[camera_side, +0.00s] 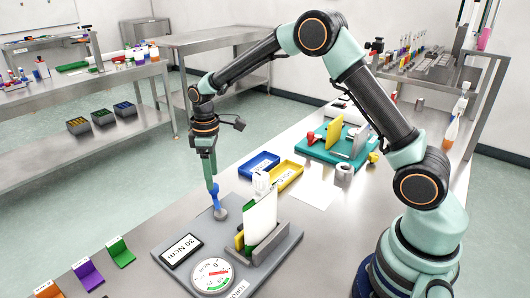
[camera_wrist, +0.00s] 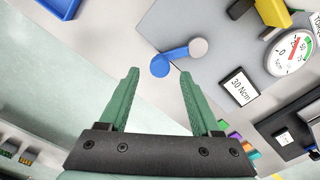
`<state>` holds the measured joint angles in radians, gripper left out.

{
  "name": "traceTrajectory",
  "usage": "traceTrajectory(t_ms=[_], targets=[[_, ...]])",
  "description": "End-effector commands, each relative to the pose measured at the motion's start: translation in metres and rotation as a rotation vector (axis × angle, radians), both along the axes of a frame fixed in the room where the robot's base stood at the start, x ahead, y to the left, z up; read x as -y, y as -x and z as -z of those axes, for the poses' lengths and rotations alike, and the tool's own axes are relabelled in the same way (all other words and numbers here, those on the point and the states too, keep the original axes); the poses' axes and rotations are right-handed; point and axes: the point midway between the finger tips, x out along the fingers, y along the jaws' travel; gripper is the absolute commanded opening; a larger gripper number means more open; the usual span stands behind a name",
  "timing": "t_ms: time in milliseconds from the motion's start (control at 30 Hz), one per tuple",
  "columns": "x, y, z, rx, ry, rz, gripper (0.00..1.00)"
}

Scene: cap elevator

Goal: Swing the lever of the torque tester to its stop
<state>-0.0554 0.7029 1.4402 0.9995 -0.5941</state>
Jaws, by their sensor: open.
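The torque tester is a grey base plate (camera_side: 182,222) with a round dial (camera_side: 212,275) and a "30 Ncm" plate (camera_side: 181,250); the plate (camera_wrist: 239,87) and dial (camera_wrist: 289,52) also show in the wrist view. Its blue lever (camera_side: 215,198) sits on a round grey hub (camera_side: 221,213) near the plate's far left corner. In the wrist view the lever (camera_wrist: 175,56) runs left from the hub (camera_wrist: 198,47) to a round blue knob. My gripper (camera_wrist: 158,73) is open, the knob showing between and just beyond its green fingertips. In the side view my gripper (camera_side: 212,182) points down at the lever; contact is unclear.
Blue (camera_side: 259,163) and yellow (camera_side: 286,175) trays and a teal fixture (camera_side: 335,150) lie behind. Coloured angle pieces (camera_side: 88,274) line the front left edge.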

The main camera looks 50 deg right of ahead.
Motion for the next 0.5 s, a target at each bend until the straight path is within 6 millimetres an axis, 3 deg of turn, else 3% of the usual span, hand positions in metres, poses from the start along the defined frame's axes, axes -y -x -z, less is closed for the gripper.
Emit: traceTrajectory(t_ms=[200,500], targets=[[0.000,0.000,0.029,-0.001,0.001,0.000,0.65],[0.000,0.000,0.038,0.001,0.000,0.001,0.65]])
